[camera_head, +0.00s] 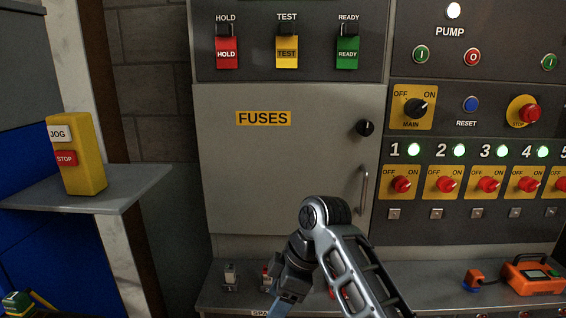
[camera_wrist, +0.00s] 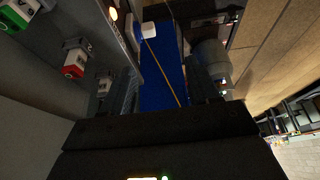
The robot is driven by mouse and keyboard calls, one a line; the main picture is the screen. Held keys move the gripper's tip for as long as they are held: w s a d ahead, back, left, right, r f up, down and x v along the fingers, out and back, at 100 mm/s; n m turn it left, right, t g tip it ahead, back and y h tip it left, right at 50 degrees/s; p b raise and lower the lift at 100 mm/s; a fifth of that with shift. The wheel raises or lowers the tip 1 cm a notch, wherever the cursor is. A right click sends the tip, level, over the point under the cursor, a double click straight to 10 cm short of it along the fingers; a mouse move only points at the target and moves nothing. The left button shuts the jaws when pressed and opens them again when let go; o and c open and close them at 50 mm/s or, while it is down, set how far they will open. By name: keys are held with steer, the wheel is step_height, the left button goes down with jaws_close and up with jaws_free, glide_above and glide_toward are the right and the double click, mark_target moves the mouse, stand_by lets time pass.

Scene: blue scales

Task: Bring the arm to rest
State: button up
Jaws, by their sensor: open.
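My arm reaches up from the bottom of the head view, bends at a joint in front of the grey cabinet, and runs down to the lower left over the shelf. The far end of the arm is cut off by the bottom edge there. In the wrist view my gripper (camera_wrist: 165,88) is open, with its two dark fingers apart. Nothing is held between them. A blue surface with a thin yellow line shows beyond the gap.
The closed FUSES door (camera_head: 280,185) stands behind my arm. A grey shelf (camera_head: 440,290) below carries small fuses (camera_head: 231,278) and an orange device (camera_head: 533,275). A yellow JOG/STOP box (camera_head: 78,155) stands on a left ledge (camera_head: 115,200).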

steer(key=s+d+f+m+t+y, duration=0.2)
steer(key=s+f+m+t, duration=0.35)
steer(key=s+f, duration=0.75)
steer(key=s+d+f+m+t+h, duration=0.2)
steer(key=s+d+f+m+t, duration=0.15)
steer(key=s+d+m, duration=0.5)
steer(key=s+d+r+m+t+h, duration=0.15)
steer(key=s+d+r, duration=0.25)
steer(key=s, duration=0.4)
steer(key=s+d+r+m+t+h, duration=0.1)
steer(key=s+d+r+t+h, duration=0.2)
steer(key=s, duration=0.5)
steer(key=s+d+r, duration=0.2)
steer(key=s+r, duration=0.2)
steer(key=r, duration=0.3)
steer(key=s+d+r+m+t, duration=0.1)
steer(key=s+d+r, duration=0.2)
steer(key=r, duration=0.3)
steer(key=shift+v, duration=0.95)
